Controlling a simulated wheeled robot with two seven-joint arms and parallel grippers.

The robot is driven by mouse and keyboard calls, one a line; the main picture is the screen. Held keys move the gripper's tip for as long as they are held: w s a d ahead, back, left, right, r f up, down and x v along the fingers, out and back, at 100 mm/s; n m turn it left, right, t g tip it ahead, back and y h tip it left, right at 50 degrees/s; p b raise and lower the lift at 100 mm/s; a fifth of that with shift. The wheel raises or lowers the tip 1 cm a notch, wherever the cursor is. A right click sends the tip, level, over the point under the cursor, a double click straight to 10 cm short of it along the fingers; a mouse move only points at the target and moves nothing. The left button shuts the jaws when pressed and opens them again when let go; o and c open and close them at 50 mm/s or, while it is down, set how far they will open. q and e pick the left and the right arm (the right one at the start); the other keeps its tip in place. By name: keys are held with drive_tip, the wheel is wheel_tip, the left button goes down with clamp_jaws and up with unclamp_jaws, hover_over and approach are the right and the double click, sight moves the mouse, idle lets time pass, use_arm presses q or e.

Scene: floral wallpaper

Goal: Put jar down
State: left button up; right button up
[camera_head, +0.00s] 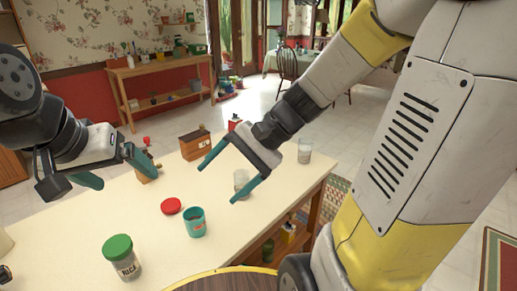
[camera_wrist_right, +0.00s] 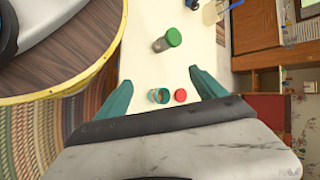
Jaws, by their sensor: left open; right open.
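A teal open-topped jar (camera_head: 195,226) stands upright on the cream counter (camera_head: 160,245). It also shows in the right wrist view (camera_wrist_right: 153,97). A red lid (camera_head: 171,205) lies flat beside it, also seen in the right wrist view (camera_wrist_right: 181,96). My right gripper (camera_head: 218,184) is open and empty above the counter, behind the teal jar. My left gripper (camera_head: 120,172) is open, with nothing visible in it, at the counter's left.
A clear glass (camera_head: 241,184) stands by the right gripper, another (camera_head: 304,152) near the far right corner. A brown box (camera_head: 195,144) and a small wooden item (camera_head: 147,168) are at the back. A round wooden top (camera_head: 225,283) is at the front. The counter's left middle is clear.

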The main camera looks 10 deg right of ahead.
drive_tip(key=s+d+r+n+t+h, duration=0.3)
drive_tip(key=d+r+n+t+h, duration=0.2)
drive_tip(key=d, duration=0.4)
drive_tip(key=shift+s+d+r+n+h, duration=0.25)
drive_tip(key=shift+r+n+h, duration=0.55)
drive_tip(key=shift+n, duration=0.1)
